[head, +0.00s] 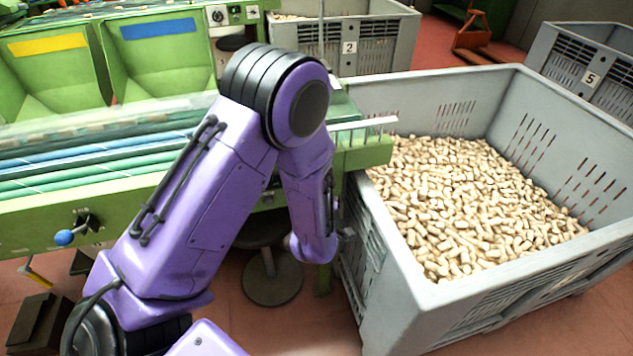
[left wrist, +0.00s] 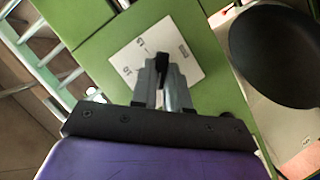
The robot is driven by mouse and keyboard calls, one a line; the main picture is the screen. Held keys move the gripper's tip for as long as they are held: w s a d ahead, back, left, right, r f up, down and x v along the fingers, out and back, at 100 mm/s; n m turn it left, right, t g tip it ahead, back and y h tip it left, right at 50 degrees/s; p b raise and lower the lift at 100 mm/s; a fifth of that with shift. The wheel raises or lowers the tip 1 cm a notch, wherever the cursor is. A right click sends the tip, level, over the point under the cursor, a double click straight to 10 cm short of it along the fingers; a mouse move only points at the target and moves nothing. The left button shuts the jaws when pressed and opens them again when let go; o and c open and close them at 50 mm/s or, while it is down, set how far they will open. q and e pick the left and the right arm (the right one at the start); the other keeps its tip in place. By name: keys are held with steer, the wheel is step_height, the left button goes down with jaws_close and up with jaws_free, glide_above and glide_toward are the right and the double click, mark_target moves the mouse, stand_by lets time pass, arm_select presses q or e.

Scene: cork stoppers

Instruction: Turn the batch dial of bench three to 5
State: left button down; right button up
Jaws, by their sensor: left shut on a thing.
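In the left wrist view, a white dial plate (left wrist: 126,64) is fixed on a green panel and lies tilted in the picture. A black dial knob (left wrist: 162,62) stands on it. My left gripper (left wrist: 163,72) is shut on this knob. Small marks and figures show on the plate's left part. One looks like 15, another is hard to read, and the gripper covers part of the plate. I cannot tell which figure the knob points to. In the head view my purple arm hides the dial and the gripper's fingers. My right gripper is in neither view.
A large grey crate (head: 420,305) full of cork stoppers (head: 470,200) stands right of my arm. A dark round stool (left wrist: 278,58) is close to the dial. Crates numbered 2 (head: 385,50) and 5 (head: 565,45) stand behind.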

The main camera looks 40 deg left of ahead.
arm_select(q)
steer(key=shift+w+r+m+g+y+p, duration=0.15)
steer(key=shift+m+g+p, duration=0.2)
steer(key=shift+m+p, duration=0.25)
steer(key=shift+r+m+g+y+p, duration=0.15)
steer(key=shift+m+g+p, duration=0.2)
steer(key=shift+m+p, duration=0.25)
steer(key=shift+f, duration=0.1)
steer(key=c, duration=1.1)
jaws_free()
steer(key=shift+f, duration=0.1)
steer(key=v, duration=1)
steer(key=shift+d, duration=0.15)
